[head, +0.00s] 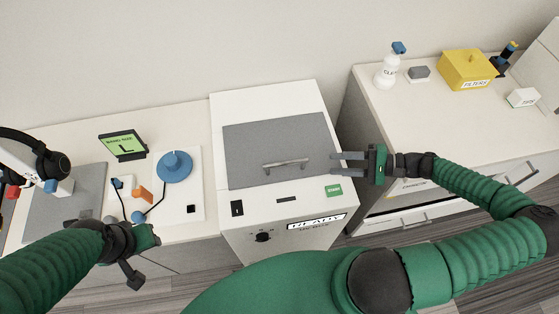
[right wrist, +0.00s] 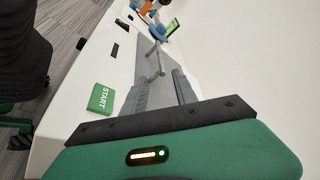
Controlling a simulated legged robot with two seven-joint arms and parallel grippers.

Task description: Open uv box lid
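The UV box (head: 268,213) is a white cabinet in the middle of the head view. Its grey lid (head: 250,145) lies closed on top, with a bar handle (head: 287,165) near the lid's front edge. The handle also shows beyond my fingers in the right wrist view (right wrist: 154,62). My right gripper (head: 336,163) is at the right edge of the lid, fingers pointing left towards the handle, apart from it. Its two fingers are spread with nothing between them. My left gripper (head: 142,258) is low at the left, in front of the counter; its fingers are unclear.
A green START button (head: 333,191) and a dark knob (head: 263,237) are on the box. The left counter holds a blue round object (head: 174,166), a green-screened sign (head: 123,145) and a headset (head: 35,157). The right counter holds a bottle (head: 388,70) and a yellow filters box (head: 467,69).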

